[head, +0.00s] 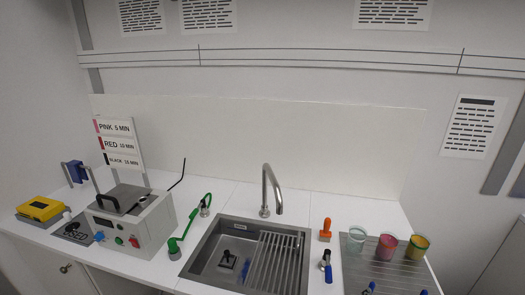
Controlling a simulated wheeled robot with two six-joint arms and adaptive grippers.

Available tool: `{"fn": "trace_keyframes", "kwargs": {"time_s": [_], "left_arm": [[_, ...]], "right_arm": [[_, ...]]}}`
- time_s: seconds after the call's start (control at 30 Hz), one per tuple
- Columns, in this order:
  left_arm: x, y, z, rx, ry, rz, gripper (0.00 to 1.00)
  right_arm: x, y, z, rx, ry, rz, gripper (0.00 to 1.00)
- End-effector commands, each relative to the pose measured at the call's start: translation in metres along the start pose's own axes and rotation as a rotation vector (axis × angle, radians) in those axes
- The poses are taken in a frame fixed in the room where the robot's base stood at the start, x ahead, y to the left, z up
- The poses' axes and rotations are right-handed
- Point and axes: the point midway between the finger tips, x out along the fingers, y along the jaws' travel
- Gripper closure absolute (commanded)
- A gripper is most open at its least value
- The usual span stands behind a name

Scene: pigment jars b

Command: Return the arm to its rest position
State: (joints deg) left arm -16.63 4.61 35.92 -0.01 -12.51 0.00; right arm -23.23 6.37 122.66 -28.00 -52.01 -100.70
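Neither of my grippers can be made out in the head view, and no arm of mine is clearly seen. Three pigment jars stand in a row at the right: a pale, clear-looking jar (356,240), a pink-red jar (386,248) and a yellow jar with a green lower part (415,248). They stand upright at the back of a grey ribbed drainer (362,270). Nothing is seen touching the jars.
A steel sink (205,262) with a rack and a tall tap (266,188) fills the middle. A grey box device (138,228) and yellow case (42,208) stand left. A green hose handle (180,240) and orange-handled tool (325,230) flank the sink.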

Motion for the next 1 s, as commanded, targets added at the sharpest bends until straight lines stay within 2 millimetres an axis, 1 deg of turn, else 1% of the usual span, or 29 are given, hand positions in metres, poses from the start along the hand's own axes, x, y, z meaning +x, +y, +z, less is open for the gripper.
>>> {"fn": "trace_keyframes", "kwargs": {"time_s": [0.17, 0.27, 0.3, 0.4, 0.5, 0.6, 0.8, 0.9, 1.0], "left_arm": [[0.000, 0.000, 0.012, 0.001, -0.018, 0.000, 0.60], [-0.001, 0.000, 0.018, 0.001, -0.028, 0.001, 0.60], [-0.001, 0.000, 0.020, 0.001, -0.030, 0.001, 0.60], [-0.001, 0.000, 0.019, 0.001, -0.029, 0.001, 0.60], [0.000, 0.000, 0.017, 0.001, -0.026, 0.001, 0.60], [0.000, 0.000, 0.013, 0.001, -0.020, 0.001, 0.60], [0.000, 0.000, 0.010, 0.001, -0.016, 0.001, 0.60], [0.003, 0.001, 0.010, 0.000, -0.015, 0.001, 0.60], [0.005, 0.001, 0.011, 0.000, -0.015, 0.001, 0.60]], "right_arm": [[-0.020, -0.018, -0.015, 0.427, 0.082, -0.108, 0.17], [-0.037, -0.030, -0.028, 0.739, 0.125, -0.209, 0.17], [-0.046, -0.035, -0.033, 0.868, 0.138, -0.257, 0.17], [-0.066, -0.044, -0.047, 1.154, 0.152, -0.380, 0.17], [-0.084, -0.051, -0.058, 1.378, 0.147, -0.491, 0.17], [-0.102, -0.057, -0.067, 1.563, 0.126, -0.598, 0.17], [-0.135, -0.065, -0.082, 1.866, 0.051, -0.801, 0.17], [-0.103, -0.084, -0.106, 1.857, 0.037, -0.814, 0.17], [-0.077, -0.103, -0.129, 1.853, 0.027, -0.828, 0.17]]}}
